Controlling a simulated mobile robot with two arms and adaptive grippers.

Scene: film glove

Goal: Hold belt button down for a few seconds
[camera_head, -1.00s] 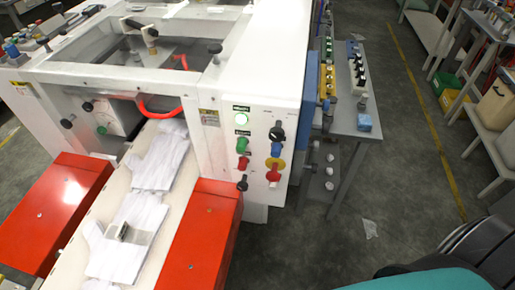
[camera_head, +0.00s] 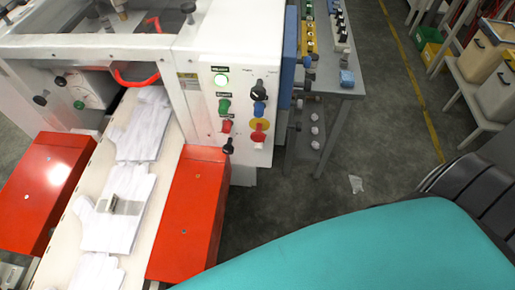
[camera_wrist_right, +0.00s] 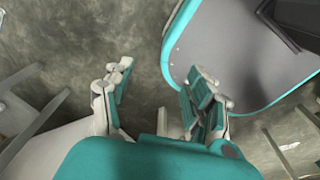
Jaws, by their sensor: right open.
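The control panel (camera_head: 207,110) is on the white machine's front, in the upper middle of the head view. It carries a lit green-white button (camera_head: 221,80), a green button (camera_head: 224,105), a red button (camera_head: 226,126), a black lower knob (camera_head: 228,146), a black switch (camera_head: 258,88), a blue button (camera_head: 259,108) and a red knob on a yellow disc (camera_head: 259,133). Label text is too small to read, so I cannot tell which is the belt button. My right gripper (camera_wrist_right: 157,88) is open and empty above the floor in the wrist view. My left gripper is not in view.
Two red boxes (camera_head: 192,222) (camera_head: 42,195) flank a white belt (camera_head: 70,232) carrying white gloves (camera_head: 110,222). A grey table (camera_head: 343,82) with small parts stands right of the machine. Open floor (camera_head: 300,190) lies below it. A teal surface fills the lower right.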

